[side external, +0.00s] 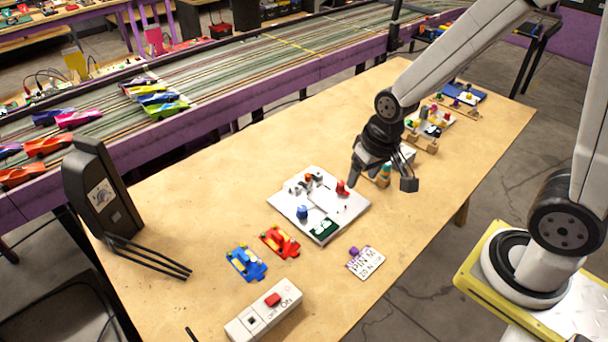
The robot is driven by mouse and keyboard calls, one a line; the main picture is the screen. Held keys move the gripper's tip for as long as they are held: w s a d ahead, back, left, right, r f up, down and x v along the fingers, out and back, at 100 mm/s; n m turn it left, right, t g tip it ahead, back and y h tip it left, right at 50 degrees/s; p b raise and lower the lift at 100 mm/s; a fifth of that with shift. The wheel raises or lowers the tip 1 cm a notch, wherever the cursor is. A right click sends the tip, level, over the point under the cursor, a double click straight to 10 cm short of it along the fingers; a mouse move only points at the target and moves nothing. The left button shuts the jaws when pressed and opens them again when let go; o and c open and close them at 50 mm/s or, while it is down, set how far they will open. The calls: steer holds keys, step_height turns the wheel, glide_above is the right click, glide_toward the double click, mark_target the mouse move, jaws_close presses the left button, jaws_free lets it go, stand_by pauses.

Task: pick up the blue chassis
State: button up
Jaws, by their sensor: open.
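The blue chassis (246,264) lies flat on the wooden table, toward the front left, with yellow parts at its corners and a raised blue piece on top. A similar red chassis (280,242) lies just up and right of it, a small gap apart. My gripper (383,183) is open, well to the right of and farther back than the blue chassis, above the table beyond the white board. A small stack of coloured pieces (385,172) shows by its fingers; I cannot tell whether they touch.
A white board (345,212) with small red, blue and green parts lies between my gripper and the chassis. Bare table (205,215) lies left of the board.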

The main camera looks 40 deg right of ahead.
steer(key=w+a+f+m+g+y, duration=0.1)
steer(key=w+a+f+m, duration=0.2)
steer(key=w+a+m, duration=0.15)
steer(key=w+a+f+m+y, duration=0.1)
steer(key=w+a+f+m, duration=0.25)
steer(key=w, duration=0.25)
steer(key=m+g+y, duration=0.1)
steer(key=m+y, duration=0.1)
steer(key=m, duration=0.6)
glide_toward(245, 255)
steer(key=f, duration=0.1)
steer(key=shift+w+a+f, duration=0.25)
steer(key=shift+w+a, duration=0.05)
steer(key=shift+a, duration=0.1)
steer(key=shift+f, duration=0.1)
steer(key=shift+x, duration=1.2)
steer(key=shift+s+x, duration=0.2)
steer(key=shift+x, duration=2.4)
